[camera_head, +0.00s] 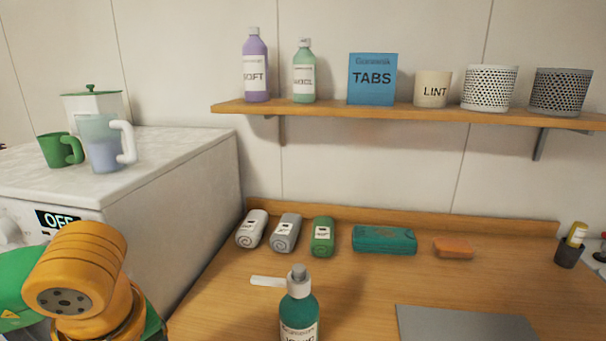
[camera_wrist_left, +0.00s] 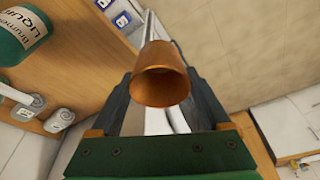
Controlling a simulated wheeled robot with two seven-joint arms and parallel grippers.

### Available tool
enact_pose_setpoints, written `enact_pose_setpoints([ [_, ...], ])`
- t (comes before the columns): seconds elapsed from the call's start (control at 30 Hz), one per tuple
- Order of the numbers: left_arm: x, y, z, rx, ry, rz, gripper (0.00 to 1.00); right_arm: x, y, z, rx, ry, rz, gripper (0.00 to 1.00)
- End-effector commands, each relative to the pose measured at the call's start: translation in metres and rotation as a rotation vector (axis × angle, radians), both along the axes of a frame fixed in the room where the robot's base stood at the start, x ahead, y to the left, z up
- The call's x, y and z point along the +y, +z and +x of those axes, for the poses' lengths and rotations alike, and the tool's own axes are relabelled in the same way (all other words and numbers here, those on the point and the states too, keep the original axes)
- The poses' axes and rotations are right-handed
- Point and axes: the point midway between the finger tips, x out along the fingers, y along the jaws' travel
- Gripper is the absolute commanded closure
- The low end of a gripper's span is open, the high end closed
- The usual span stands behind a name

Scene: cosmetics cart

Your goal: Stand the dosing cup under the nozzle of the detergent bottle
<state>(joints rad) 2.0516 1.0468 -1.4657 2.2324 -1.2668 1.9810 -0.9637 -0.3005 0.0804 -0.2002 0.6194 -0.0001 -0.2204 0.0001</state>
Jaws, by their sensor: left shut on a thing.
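The detergent bottle (camera_head: 299,312) is teal with a pump top and stands on the wooden counter at the bottom middle of the head view. Its white nozzle (camera_head: 267,281) points left. The bottle also shows at the upper left of the left wrist view (camera_wrist_left: 22,32). The dosing cup (camera_wrist_left: 162,75) is copper-orange and sits between the fingers of my left gripper (camera_wrist_left: 163,92), which is shut on it. The cup and the fingers are outside the head view. There, only my orange left arm shows at lower left. My right gripper is in neither view.
A white washer (camera_head: 170,170) with a green mug (camera_head: 58,150) and a jug (camera_head: 103,145) stands at left. Rolled towels (camera_head: 286,233), a teal pack (camera_head: 384,240) and an orange soap bar (camera_head: 453,248) line the back. A grey mat (camera_head: 465,325) lies right of the bottle.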

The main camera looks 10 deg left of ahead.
Motion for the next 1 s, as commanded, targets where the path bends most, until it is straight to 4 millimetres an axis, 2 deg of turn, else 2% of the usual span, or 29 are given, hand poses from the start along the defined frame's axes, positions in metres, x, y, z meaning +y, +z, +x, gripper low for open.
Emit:
enact_pose_setpoints([
  [0.17, -0.015, -0.006, 0.007, 0.009, -0.214, -0.005, 0.72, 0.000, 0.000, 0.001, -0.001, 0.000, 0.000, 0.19],
  [0.5, -0.060, -0.021, 0.019, 0.002, -0.810, -0.004, 0.72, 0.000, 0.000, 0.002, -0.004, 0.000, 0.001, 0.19],
  [0.6, -0.070, -0.024, 0.021, -0.007, -0.936, 0.000, 0.72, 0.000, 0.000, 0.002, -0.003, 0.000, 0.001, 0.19],
  [0.8, -0.074, -0.050, 0.021, -0.009, -0.991, 0.001, 0.72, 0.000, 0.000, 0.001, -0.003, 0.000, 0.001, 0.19],
  [1.0, -0.074, -0.050, 0.021, -0.012, -0.987, 0.000, 0.72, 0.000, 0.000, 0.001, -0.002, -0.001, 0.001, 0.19],
])
